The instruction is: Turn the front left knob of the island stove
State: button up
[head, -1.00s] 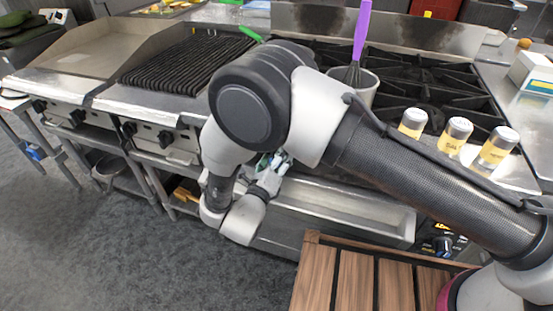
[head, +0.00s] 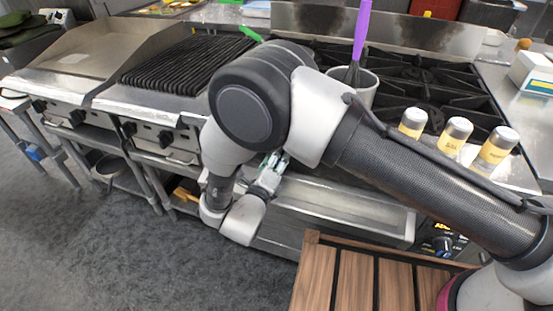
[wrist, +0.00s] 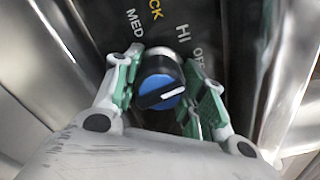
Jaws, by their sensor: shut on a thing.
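The stove knob (wrist: 161,82) is black with a blue face and a white pointer line. It sits on a black panel marked MED, HI and OFF in the wrist view. The pointer line lies across the picture, slightly tilted. My gripper (wrist: 168,88) has its two green-padded fingers on either side of the knob and is shut on it. In the head view my gripper (head: 271,166) is at the stove's front, left of its middle, partly behind my arm. The knob is hidden there. The stove (head: 408,95) has black burner grates.
A pot (head: 362,87) with a purple-handled whisk (head: 361,35) stands on the stove. Several yellow-labelled shakers (head: 454,138) stand at its front right. Another blue knob (head: 443,244) is on the right. A slatted wooden surface (head: 365,280) is close in front. Floor is clear at left.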

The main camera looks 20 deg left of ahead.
jog(key=n, duration=0.4)
jog(key=shift+n, duration=0.3)
jog(key=n, duration=0.3)
jog(key=shift+n, duration=0.4)
jog(key=n, duration=1)
jog(key=shift+n, duration=0.4)
jog(key=n, duration=0.3)
jog(key=shift+f+n, duration=0.1)
jog(key=shift+n, duration=0.2)
jog(key=n, duration=0.6)
jog(key=shift+n, duration=0.6)
jog(key=o, duration=1)
